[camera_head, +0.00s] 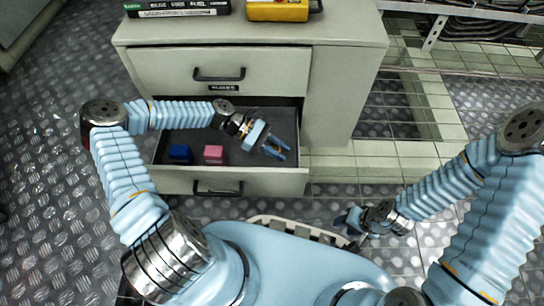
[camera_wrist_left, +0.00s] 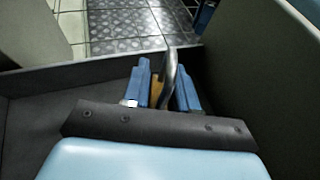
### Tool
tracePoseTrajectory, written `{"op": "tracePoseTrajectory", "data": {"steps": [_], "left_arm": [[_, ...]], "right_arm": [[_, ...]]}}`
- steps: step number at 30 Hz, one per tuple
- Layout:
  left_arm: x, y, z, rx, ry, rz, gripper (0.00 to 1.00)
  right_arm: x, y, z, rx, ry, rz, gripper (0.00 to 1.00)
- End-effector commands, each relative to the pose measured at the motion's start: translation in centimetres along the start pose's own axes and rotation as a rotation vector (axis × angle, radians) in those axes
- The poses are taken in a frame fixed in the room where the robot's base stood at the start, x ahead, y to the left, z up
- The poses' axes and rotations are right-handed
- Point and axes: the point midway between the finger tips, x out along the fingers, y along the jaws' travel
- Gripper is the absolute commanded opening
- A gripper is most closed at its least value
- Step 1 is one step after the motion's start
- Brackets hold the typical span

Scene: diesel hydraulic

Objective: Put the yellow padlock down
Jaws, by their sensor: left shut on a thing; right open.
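My left gripper (camera_head: 276,148) is at the right end of the open lower drawer (camera_head: 170,185), over its dark floor. In the left wrist view its two blue fingers (camera_wrist_left: 161,90) are shut on the yellow padlock (camera_wrist_left: 155,90). A grey metal shackle stands up between the fingers, and a bit of yellow body shows beside the left finger. Most of the padlock is hidden, and I cannot tell whether it touches the drawer floor. My right gripper (camera_head: 352,220) is open and empty, low in front of the cabinet.
The upper drawer (camera_head: 220,72) is shut. Books (camera_head: 180,9) and a yellow device (camera_head: 278,10) lie on the cabinet top.

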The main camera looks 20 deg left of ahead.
Motion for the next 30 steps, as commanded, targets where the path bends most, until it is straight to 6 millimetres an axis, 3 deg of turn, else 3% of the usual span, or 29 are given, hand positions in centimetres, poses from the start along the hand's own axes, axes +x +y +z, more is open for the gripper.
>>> {"op": "tracePoseTrajectory", "data": {"steps": [8,14,15,19,30], "left_arm": [[1.5,0.0,-3.4,-0.002,-0.002,0.001,0.00],[1.5,0.0,-3.6,0.000,0.001,0.001,0.00],[1.5,0.0,-3.6,-0.001,0.001,0.001,0.30],[1.5,0.0,-3.6,-0.001,0.001,0.001,0.50],[0.8,0.1,-3.5,-0.001,0.003,0.002,0.53]], "right_arm": [[1.3,0.5,0.0,0.001,0.003,0.000,0.43],[1.2,0.4,-0.1,0.001,0.004,0.000,0.43],[1.2,0.4,-0.1,0.001,0.004,0.000,0.43],[1.2,0.4,-0.1,0.000,0.004,0.000,0.43],[0.9,0.3,-0.1,0.000,0.003,0.000,0.43]]}}
